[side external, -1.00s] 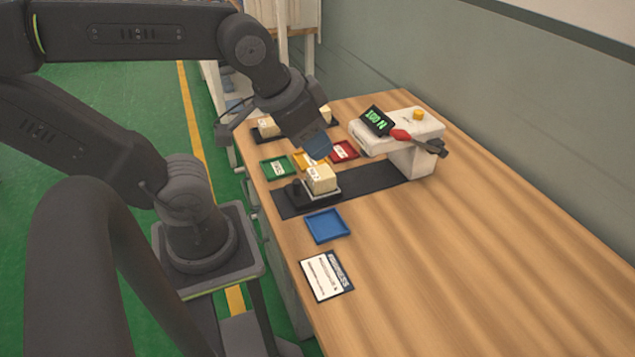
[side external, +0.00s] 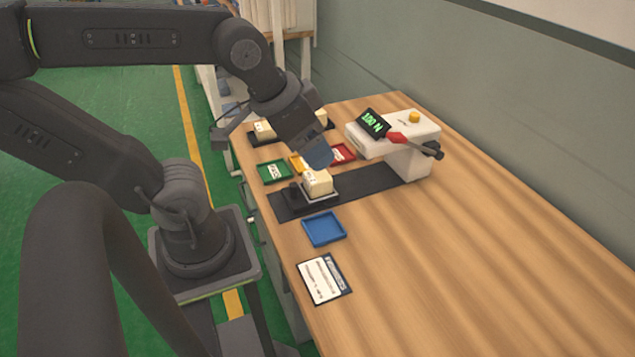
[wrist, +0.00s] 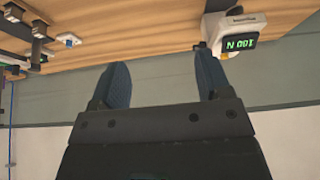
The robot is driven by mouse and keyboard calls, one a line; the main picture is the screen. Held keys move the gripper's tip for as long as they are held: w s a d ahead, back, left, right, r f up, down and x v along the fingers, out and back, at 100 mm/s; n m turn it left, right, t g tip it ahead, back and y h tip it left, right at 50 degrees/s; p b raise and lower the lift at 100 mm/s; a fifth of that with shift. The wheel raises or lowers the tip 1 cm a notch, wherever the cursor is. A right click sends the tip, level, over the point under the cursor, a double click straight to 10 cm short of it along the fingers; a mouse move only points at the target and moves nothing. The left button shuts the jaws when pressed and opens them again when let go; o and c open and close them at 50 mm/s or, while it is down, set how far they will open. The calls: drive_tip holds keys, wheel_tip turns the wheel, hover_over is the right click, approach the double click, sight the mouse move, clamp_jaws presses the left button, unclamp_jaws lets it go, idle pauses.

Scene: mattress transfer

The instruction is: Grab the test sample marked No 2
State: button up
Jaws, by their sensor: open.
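A cream block (side external: 318,182) with a small label sits on a metal plate at the left end of the black strip in the side view. Its label is too small to read surely. Two more cream blocks, one at left (side external: 264,130) and one at right (side external: 321,118), rest on a dark holder at the far end, partly behind my arm. My gripper (side external: 318,153) is just above and behind the near block in the picture. In the wrist view the blue fingers of my gripper (wrist: 161,72) are apart with nothing between them.
A white press (side external: 395,133) with a green "100 N" display and red-tipped lever stands right of the gripper. Green (side external: 274,171), yellow (side external: 298,163) and red (side external: 343,153) trays lie close by. A blue tray (side external: 324,230) and a card (side external: 325,279) lie nearer. The right tabletop is clear.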

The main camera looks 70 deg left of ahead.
drive_tip(key=shift+o, duration=0.3)
drive_tip(key=m+g+y, duration=0.4)
drive_tip(key=m+g, duration=0.2)
drive_tip(key=m, duration=1.2)
hover_over(318, 176)
drive_tip(key=d, duration=0.5)
wheel_tip(318, 176, down, 13)
drive_tip(key=shift+y, duration=0.3)
drive_tip(key=x, duration=0.8)
drive_tip(key=shift+w+a, duration=0.25)
drive_tip(key=shift+w, duration=0.05)
drive_tip(key=shift+d+x, duration=0.1)
drive_tip(key=shift+x, duration=1.25)
drive_tip(key=shift+d+x, duration=0.15)
drive_tip(key=shift+x, duration=1.25)
drive_tip(key=shift+c, duration=0.2)
